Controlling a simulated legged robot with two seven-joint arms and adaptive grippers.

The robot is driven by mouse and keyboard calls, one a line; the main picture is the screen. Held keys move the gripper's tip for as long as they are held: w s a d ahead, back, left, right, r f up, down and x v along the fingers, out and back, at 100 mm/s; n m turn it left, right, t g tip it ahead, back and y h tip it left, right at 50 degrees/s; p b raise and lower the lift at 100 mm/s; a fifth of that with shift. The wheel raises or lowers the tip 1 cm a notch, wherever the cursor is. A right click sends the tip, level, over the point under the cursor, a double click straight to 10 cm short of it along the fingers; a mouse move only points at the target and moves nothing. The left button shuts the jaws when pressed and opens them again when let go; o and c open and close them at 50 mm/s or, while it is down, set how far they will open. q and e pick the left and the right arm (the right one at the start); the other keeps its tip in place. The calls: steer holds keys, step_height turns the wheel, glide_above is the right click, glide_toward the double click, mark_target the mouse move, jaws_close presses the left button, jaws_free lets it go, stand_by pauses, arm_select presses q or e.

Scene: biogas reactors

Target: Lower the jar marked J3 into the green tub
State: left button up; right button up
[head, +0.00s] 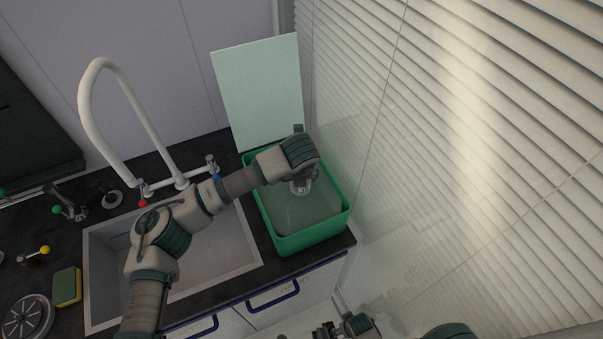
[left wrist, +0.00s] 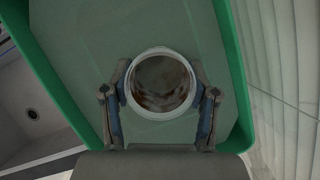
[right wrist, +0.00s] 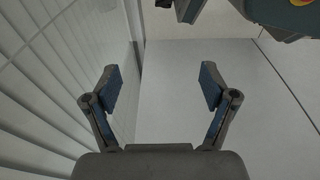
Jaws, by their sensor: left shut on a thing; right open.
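The green tub (head: 301,237) stands on the dark counter to the right of the sink, and its wall also shows in the left wrist view (left wrist: 62,80). My left gripper (head: 301,184) is over the tub. In the left wrist view my left gripper (left wrist: 162,92) is shut on a round, open-topped jar (left wrist: 161,108) with a white rim and brownish contents. The jar is within the tub's outline; its height above the tub's floor is hard to tell. No J3 mark is readable. My right gripper (right wrist: 162,88) is open and empty, low in front of the counter.
A pale green lid-like panel (head: 260,92) stands upright behind the tub. The sink (head: 205,254) with a white tap (head: 92,105) lies left of it. A glass pane and blinds (head: 480,120) are close on the right. A sponge (head: 67,287) sits left of the sink.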

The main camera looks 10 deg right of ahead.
arm_select(q)
steer(key=shift+a+f, duration=0.3)
steer(key=shift+a, duration=0.15)
steer(key=shift+a+f+b, duration=0.15)
steer(key=shift+f+b, duration=0.1)
steer(key=shift+b, duration=0.1)
steer(key=shift+d+f, duration=0.3)
steer(key=shift+f, duration=0.15)
steer(key=shift+d+f+b, duration=0.25)
steer(key=shift+f+b, duration=0.05)
steer(key=shift+b, duration=0.1)
steer(key=shift+a+f, duration=0.15)
steer(key=shift+f, duration=0.1)
steer(key=shift+a+f, duration=0.1)
steer(key=shift+a, duration=0.15)
arm_select(e)
step_height(320, 180, up, 6)
steer(key=w+a, duration=0.1)
steer(key=w, duration=0.1)
arm_select(q)
steer(key=shift+d, duration=0.3)
arm_select(e)
steer(key=shift+d, duration=0.25)
arm_select(q)
steer(key=shift+a+f+b, duration=0.2)
steer(key=shift+f+b, duration=0.15)
steer(key=shift+b, duration=0.1)
arm_select(e)
steer(key=shift+a+f, duration=0.2)
